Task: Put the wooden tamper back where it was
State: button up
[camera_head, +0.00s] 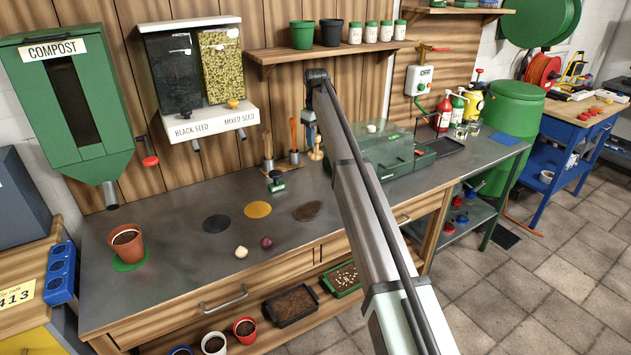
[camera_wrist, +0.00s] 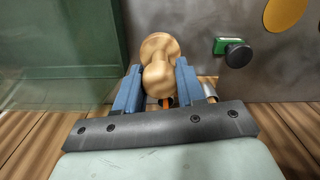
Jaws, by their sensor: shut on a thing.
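The wooden tamper (camera_wrist: 158,60) is pale and rounded with a knobbed end. In the wrist view it sits between the two blue fingers of my gripper (camera_wrist: 157,90), which are shut on it. In the head view the tamper (camera_head: 316,149) shows under my gripper (camera_head: 311,134), at the back of the metal bench, just right of the small holders with upright tools. It looks roughly upright. I cannot tell whether its base touches the bench or a holder.
An orange-handled tool (camera_head: 293,135) and a wood-handled tool (camera_head: 267,147) stand close to the left. A green clear-lidded box (camera_head: 375,150) is close on the right. A dark-knobbed green item (camera_head: 276,181) lies in front. The wooden shelf (camera_head: 300,55) is above.

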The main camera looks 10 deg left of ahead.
jog(key=shift+w+a+n, duration=0.15)
jog(key=shift+w+n, duration=0.1)
jog(key=shift+n, duration=0.25)
jog(key=shift+f, duration=5)
jog(key=shift+f, duration=0.1)
jog(key=o, duration=0.9)
jog(key=shift+o, duration=0.2)
notch_tip(320, 180, up, 12)
jog(key=shift+r, duration=0.15)
